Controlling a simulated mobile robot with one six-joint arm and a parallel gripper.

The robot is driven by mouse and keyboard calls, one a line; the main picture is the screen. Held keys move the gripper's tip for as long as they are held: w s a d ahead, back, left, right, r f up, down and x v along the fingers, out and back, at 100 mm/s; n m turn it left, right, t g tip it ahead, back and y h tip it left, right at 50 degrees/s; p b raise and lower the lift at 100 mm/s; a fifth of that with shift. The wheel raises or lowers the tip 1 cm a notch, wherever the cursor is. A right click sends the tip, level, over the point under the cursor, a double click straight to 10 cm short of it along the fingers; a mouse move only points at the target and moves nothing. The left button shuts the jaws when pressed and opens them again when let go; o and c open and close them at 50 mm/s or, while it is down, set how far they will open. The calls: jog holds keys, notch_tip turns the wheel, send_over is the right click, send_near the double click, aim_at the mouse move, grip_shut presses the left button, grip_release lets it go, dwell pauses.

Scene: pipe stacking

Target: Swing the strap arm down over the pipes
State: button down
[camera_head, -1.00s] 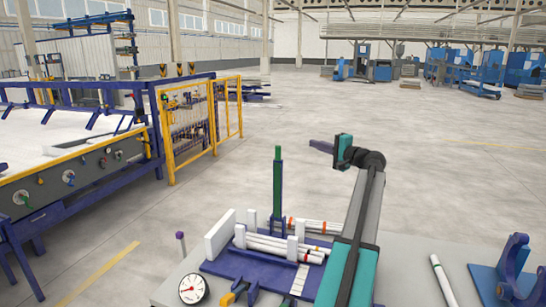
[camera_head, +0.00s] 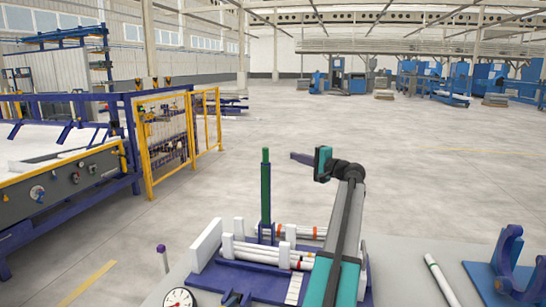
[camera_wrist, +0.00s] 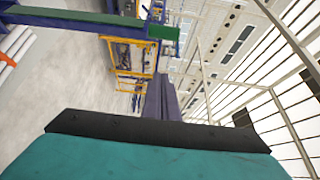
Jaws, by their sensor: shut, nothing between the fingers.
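The strap arm (camera_head: 265,195), a slim green and dark-blue bar, stands upright at the back of the blue pipe cradle (camera_head: 243,283). Several white pipes (camera_head: 262,254) lie in the cradle between white upright blocks. In the wrist view the strap arm (camera_wrist: 105,25) crosses the upper left, with its green end near the top middle. My gripper (camera_head: 297,157) is shut and empty, pointing left, to the right of the strap arm's top and apart from it in the picture. Its shut fingers also show in the wrist view (camera_wrist: 162,97). My arm hides the cradle's right part.
Banded pipes (camera_head: 300,231) lie behind the cradle. A gauge (camera_head: 180,299) and a purple-topped post (camera_head: 162,256) are on the left. A single pipe (camera_head: 440,280) and a blue bracket (camera_head: 508,268) are on the right. The air around the strap arm's top looks clear.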

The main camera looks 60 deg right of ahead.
jog(key=shift+w, duration=0.15)
jog(key=p+x, duration=0.3)
jog(key=x, duration=0.7)
jog(key=shift+a+p, duration=1)
jog(key=shift+a, duration=1.15)
